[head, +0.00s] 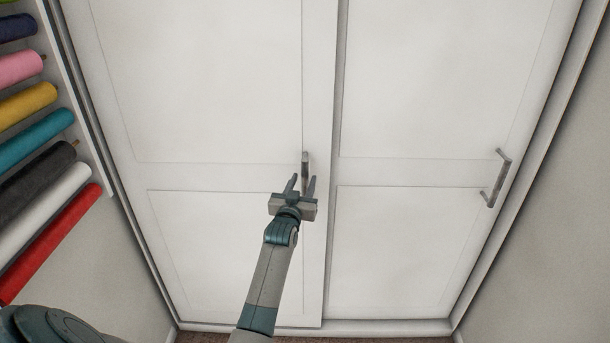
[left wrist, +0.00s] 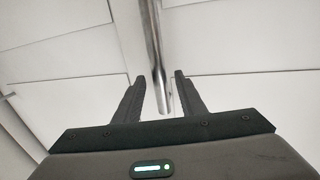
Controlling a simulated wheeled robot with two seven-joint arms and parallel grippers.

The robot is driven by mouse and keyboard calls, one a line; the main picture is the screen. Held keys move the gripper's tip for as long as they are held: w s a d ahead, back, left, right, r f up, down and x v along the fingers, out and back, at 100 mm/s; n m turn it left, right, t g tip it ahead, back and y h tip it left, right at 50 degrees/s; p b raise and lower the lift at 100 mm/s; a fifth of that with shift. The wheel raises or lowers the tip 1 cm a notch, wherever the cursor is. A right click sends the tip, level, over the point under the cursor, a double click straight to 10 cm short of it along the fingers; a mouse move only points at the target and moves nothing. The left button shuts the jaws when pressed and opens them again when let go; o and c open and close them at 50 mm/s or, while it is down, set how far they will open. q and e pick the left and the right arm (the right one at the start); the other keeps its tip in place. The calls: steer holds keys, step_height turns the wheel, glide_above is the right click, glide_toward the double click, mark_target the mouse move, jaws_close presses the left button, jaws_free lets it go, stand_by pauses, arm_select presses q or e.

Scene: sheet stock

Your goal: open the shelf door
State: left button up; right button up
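Two white panelled doors fill the head view, a left door (head: 210,90) and a right door (head: 430,90). The left door has an upright metal handle (head: 305,158) near its right edge. The right door has a metal handle (head: 496,178) near its right edge. My left gripper (head: 301,182) is open at the left door's handle. In the left wrist view the handle (left wrist: 152,45) comes down between the spread fingers (left wrist: 158,92), with a gap visible on both sides. Whether the fingertips reach past the handle is hard to tell. My right gripper is not in view.
Several coloured rolls, among them a red one (head: 50,245) and a yellow one (head: 28,105), lie stacked on a rack at the left. A grey wall (head: 550,240) stands at the right. A strip of brown floor shows at the bottom.

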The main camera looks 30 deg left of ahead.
arm_select(q)
steer(key=shift+x, duration=1.35)
jaws_close()
